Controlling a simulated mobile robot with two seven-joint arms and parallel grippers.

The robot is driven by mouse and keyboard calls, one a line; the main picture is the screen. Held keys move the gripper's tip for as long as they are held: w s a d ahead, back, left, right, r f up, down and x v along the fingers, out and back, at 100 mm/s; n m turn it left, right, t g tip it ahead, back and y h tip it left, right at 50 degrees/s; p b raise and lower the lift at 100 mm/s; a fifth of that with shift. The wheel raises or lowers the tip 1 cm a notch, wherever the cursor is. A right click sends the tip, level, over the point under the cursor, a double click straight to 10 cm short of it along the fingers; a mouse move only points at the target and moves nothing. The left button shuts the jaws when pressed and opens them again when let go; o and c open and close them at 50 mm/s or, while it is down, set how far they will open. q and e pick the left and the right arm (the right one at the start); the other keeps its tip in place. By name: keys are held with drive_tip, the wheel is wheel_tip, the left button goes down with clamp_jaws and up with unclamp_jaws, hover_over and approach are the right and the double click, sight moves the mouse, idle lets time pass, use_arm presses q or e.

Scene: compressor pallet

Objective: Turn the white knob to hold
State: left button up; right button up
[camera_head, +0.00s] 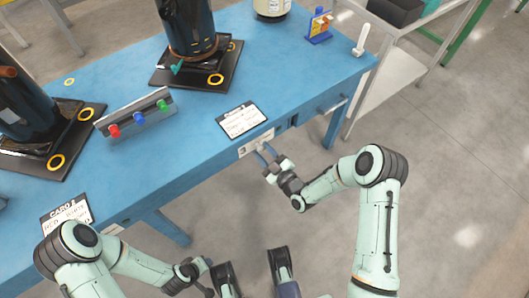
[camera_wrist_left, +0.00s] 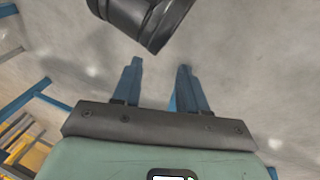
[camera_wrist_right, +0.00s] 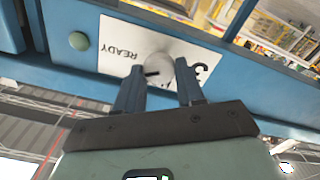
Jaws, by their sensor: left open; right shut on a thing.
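The white knob (camera_wrist_right: 160,67) sits on a white panel (camera_wrist_right: 118,58) on the table's front face. The panel shows the word READY upside down, a partly hidden mark to the right, and a dark line on the knob. My right gripper (camera_wrist_right: 160,76) has its fingers on either side of the knob, shut on it. In the head view my right gripper (camera_head: 263,153) reaches the panel (camera_head: 256,142), and the knob is hidden there. My left gripper (camera_wrist_left: 160,70) is open and empty over the floor, low and left of centre in the head view.
On the blue table (camera_head: 190,155) are a label card (camera_head: 242,120), a button bar (camera_head: 138,115) and dark cylinders on black bases (camera_head: 195,75). A grey shelf cart (camera_head: 400,70) stands at right. Floor in front is open.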

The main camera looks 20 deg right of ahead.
drive_tip(key=n+b, duration=0.1)
drive_tip(key=n, duration=0.4)
drive_tip(key=shift+f+n+b, duration=0.15)
drive_tip(key=shift+n+b, duration=0.15)
drive_tip(key=shift+b, duration=0.05)
drive_tip(key=n+b, duration=0.1)
drive_tip(key=n, duration=0.2)
use_arm(q)
drive_tip(key=shift+g, duration=0.3)
drive_tip(key=shift+s+a+f+b, duration=0.1)
drive_tip(key=shift+s+a+f, duration=0.15)
drive_tip(key=shift+f, duration=0.6)
drive_tip(key=shift+s+a+f+b, duration=0.2)
drive_tip(key=shift+a+f, duration=0.2)
drive_tip(key=shift+f, duration=0.5)
drive_tip(key=shift+s+a+f+b, duration=0.1)
drive_tip(key=shift+s+a+f, duration=0.15)
drive_tip(key=shift+f, duration=0.6)
use_arm(e)
drive_tip(key=shift+n, duration=1.8)
drive_tip(key=o, duration=1)
drive_tip(key=shift+s, duration=0.1)
